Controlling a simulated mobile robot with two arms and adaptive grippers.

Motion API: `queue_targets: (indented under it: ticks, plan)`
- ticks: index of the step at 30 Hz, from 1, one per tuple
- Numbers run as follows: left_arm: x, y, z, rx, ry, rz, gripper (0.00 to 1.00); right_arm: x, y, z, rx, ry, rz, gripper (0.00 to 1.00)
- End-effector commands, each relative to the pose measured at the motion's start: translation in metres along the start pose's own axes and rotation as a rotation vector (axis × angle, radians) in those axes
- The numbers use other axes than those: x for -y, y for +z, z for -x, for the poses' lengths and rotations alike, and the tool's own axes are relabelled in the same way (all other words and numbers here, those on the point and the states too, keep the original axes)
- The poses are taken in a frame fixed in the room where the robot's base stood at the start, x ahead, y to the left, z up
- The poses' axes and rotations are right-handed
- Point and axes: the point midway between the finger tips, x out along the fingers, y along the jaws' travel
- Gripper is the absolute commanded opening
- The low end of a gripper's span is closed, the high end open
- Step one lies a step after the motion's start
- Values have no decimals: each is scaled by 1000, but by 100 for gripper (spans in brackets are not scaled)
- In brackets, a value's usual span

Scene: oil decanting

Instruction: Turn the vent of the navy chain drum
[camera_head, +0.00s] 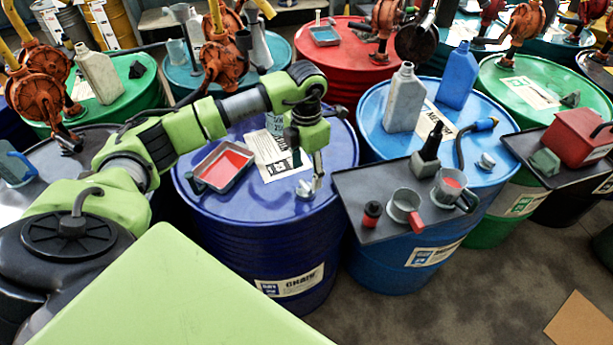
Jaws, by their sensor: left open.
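The navy drum (250,243) stands in the middle, with a white label (290,284) low on its side. Its small metal vent (304,189) sits on the lid near the right edge. My left gripper (317,184) points down right beside the vent, its fingers close to it. It is open, but I cannot tell whether the fingers touch the vent or stand around it. My green left arm reaches in from the left across the lid. My right gripper is out of view.
A tray with red liquid (224,167) and a paper sheet (268,160) lie on the navy lid. A dark shelf (365,183) with cups stands close right. A blue drum (385,265) holds a grey bottle (404,100) and a blue bottle (458,76). Rusty pumps stand behind.

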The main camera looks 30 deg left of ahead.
Motion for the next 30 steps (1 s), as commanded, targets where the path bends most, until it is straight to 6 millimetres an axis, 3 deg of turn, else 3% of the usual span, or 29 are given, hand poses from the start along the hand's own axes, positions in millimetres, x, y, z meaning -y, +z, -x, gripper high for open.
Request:
queue_targets:
  ticks: [3, 9, 19, 24, 30]
  plan:
    - [1, -1, -19, -3, -2, 0, 53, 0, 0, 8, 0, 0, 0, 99]
    - [1, 0, -39, 0, -1, 0, 53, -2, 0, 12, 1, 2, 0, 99]
    - [0, 0, -43, 1, 0, -1, 53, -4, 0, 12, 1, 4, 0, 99]
    - [0, 0, -43, 1, -1, -1, 14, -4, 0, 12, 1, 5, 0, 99]
    - [0, 0, -43, 1, -1, 2, 14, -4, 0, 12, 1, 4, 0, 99]
